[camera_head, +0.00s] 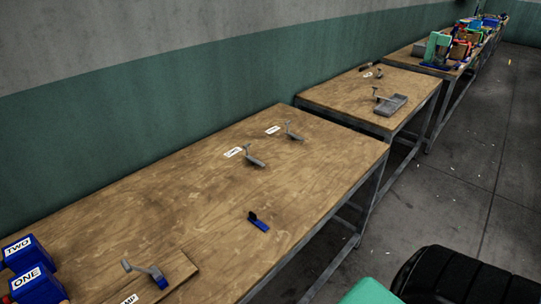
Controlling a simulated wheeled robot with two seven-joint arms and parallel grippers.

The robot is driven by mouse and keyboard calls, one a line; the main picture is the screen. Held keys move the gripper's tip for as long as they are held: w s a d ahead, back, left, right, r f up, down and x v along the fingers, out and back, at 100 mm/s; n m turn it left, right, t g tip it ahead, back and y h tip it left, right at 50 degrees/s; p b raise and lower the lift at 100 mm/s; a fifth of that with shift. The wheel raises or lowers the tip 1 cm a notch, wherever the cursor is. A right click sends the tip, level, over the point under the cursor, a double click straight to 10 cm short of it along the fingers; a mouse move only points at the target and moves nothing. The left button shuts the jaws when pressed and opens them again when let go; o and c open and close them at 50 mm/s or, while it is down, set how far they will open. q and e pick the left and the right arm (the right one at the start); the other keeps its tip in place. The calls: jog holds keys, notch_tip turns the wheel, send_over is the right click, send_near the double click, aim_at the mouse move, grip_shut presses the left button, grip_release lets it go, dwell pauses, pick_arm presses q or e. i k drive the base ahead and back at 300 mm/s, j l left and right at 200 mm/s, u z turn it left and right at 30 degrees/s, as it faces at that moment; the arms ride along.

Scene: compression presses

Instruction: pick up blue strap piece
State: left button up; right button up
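A small blue piece with a black upright part (260,225) lies by itself on the near wooden table (215,212), right of its middle. A second blue piece (157,277) shows at the lower left, with a grey lever-like part (135,267) beside it on a wooden board. I cannot tell from their shapes which one is the strap piece. Neither of my grippers is in view.
Blue boxes labelled TWO (22,252) and ONE (38,284) stand at the lower left. Two small grey parts (254,158) (292,134) lie near white labels. A second table (345,97) holds a grey tray (389,104). Floor (440,190) is open at right.

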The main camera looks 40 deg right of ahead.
aim_at(252, 218)
jog(key=z, duration=1.15)
